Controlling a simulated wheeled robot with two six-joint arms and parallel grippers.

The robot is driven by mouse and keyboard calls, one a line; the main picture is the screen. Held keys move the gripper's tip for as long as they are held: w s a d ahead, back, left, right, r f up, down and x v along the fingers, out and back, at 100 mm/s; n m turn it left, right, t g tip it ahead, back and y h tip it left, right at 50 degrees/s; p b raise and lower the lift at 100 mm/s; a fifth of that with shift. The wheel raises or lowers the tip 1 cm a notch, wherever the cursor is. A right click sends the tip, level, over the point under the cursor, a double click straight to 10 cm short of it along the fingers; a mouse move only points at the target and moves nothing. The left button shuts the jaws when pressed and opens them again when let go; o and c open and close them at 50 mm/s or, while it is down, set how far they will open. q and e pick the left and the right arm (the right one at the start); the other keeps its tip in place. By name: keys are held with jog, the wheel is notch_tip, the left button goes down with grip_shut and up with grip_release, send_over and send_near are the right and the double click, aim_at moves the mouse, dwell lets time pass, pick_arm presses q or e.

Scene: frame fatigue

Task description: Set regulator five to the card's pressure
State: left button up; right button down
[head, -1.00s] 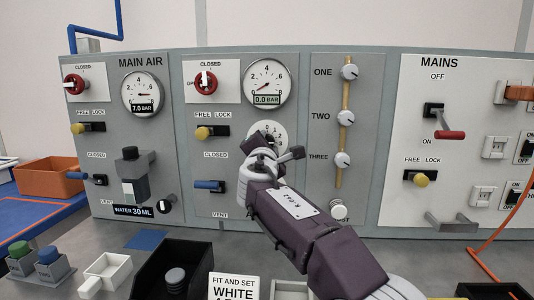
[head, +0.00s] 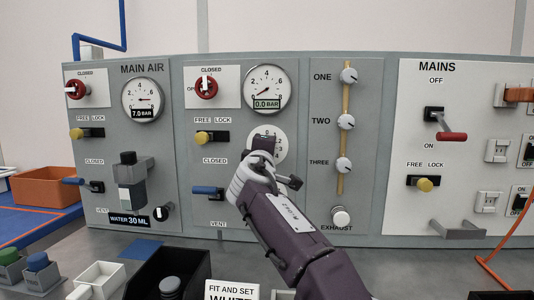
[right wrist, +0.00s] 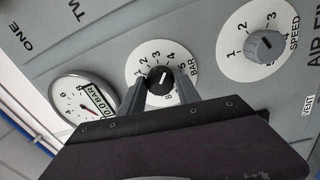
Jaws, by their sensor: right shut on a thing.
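My right gripper (head: 263,146) reaches up to a numbered dial (head: 281,143) below the round gauge (head: 266,88) and hides most of it. In the right wrist view, its two fingers (right wrist: 160,82) are shut on the black knob (right wrist: 160,76) of the BAR dial (right wrist: 141,62). The gauge reads 0.0 BAR, and it also shows in the right wrist view (right wrist: 75,103). The card (head: 231,291) reads "FIT AND SET WHITE" and is cut off below, so its pressure is not readable. No label "five" is visible. My left gripper is not in view.
A SPEED dial (right wrist: 265,45) is close beside the BAR dial. A red valve handle (head: 207,88), a yellow knob (head: 202,137) and a blue lever (head: 207,191) stick out from the panel. A black bin (head: 190,262) stands in front. The main air gauge (head: 143,99) reads 7.0 BAR.

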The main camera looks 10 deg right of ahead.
jog(key=shift+m, duration=0.4)
jog(key=c, duration=0.9)
grip_release()
jog(key=shift+b+v, duration=1.45)
jog(key=shift+v, duration=3.05)
